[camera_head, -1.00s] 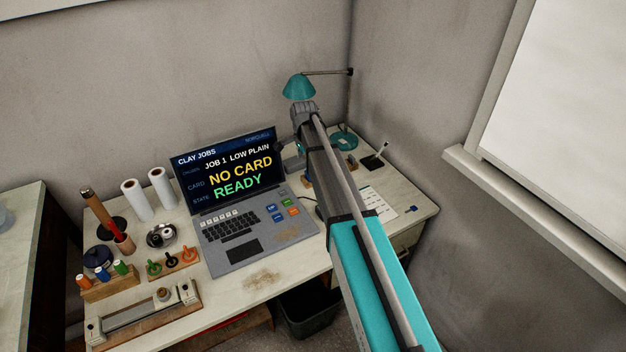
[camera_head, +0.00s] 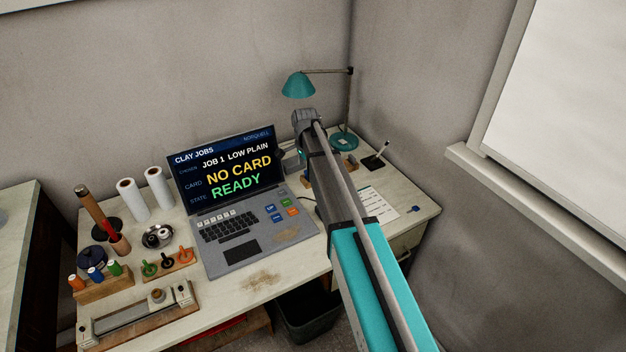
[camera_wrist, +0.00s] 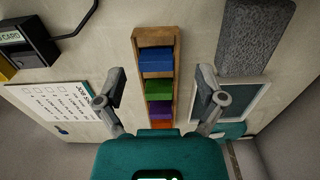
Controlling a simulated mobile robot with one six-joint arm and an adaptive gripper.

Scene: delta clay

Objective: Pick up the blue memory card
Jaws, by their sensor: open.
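The blue memory card (camera_wrist: 156,62) stands in a narrow wooden rack (camera_wrist: 141,36) in the wrist view, at the far end of a row. Green (camera_wrist: 157,90), purple (camera_wrist: 160,109) and red-orange cards sit below it in the same rack. My gripper (camera_wrist: 160,82) is open and empty. Its two fingers are spread left and right of the rack, level with about the blue and green cards. The fingers appear apart from every card. In the head view my arm hides the gripper and most of the rack.
A black card reader (camera_wrist: 35,40) and a printed job sheet (camera_wrist: 62,108) lie left of the rack. A grey textured block (camera_wrist: 256,45) and a dark framed panel (camera_wrist: 245,103) lie right. A teal lamp (camera_head: 298,85) and the laptop (camera_head: 243,235) are near my arm.

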